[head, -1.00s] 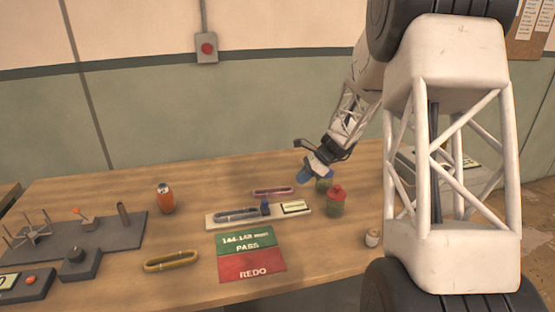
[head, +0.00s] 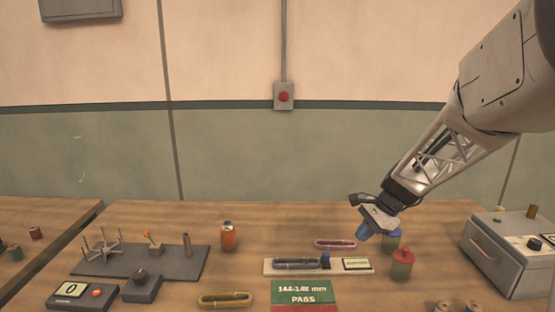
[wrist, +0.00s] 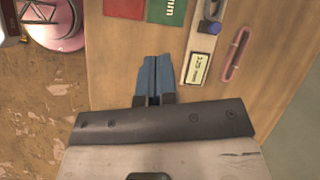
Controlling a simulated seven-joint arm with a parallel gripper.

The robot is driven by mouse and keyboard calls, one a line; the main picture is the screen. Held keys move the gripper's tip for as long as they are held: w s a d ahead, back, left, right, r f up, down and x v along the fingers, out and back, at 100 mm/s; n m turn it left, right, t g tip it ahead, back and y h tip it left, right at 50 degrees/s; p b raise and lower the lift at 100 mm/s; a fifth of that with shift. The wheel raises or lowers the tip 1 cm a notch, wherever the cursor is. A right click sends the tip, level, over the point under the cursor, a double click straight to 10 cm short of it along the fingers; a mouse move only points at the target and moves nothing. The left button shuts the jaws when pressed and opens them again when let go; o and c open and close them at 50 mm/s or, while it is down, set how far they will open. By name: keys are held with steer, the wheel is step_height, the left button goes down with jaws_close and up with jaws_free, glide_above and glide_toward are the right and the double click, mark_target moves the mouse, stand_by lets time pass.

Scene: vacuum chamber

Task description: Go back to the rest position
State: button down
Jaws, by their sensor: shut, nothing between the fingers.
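My gripper (head: 364,234) is in the head view at the right of the bench, above the tabletop and just left of a blue-lidded jar (head: 392,238). Its blue fingers are shut and empty. In the wrist view the fingers of my gripper (wrist: 152,62) lie close together over the wooden table, with nothing between them. The arm reaches in from the upper right of the head view.
A red-lidded jar (head: 402,264) and a measuring board (head: 271,269) with a dark loop stand near the gripper. A pink loop (head: 335,244) lies behind. A grey box (head: 508,252) is at right. An orange jar (head: 229,236) and a peg plate (head: 190,268) are left.

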steer(key=s+a+r+n+h, duration=0.1)
steer(key=s+n, duration=0.3)
steer(key=s, duration=0.7)
steer(key=s+a+r+n+t+h, duration=0.1)
steer(key=s+n, duration=0.4)
steer(key=s, duration=0.6)
steer(key=s+a+r+n+t+h, duration=0.1)
steer(key=s+a+r+n+h, duration=0.2)
steer(key=s, duration=0.8)
steer(key=shift+s+a+r+n+h, duration=0.15)
steer(key=shift+s+r+n+h, duration=0.2)
steer(key=shift+r+n, duration=0.35)
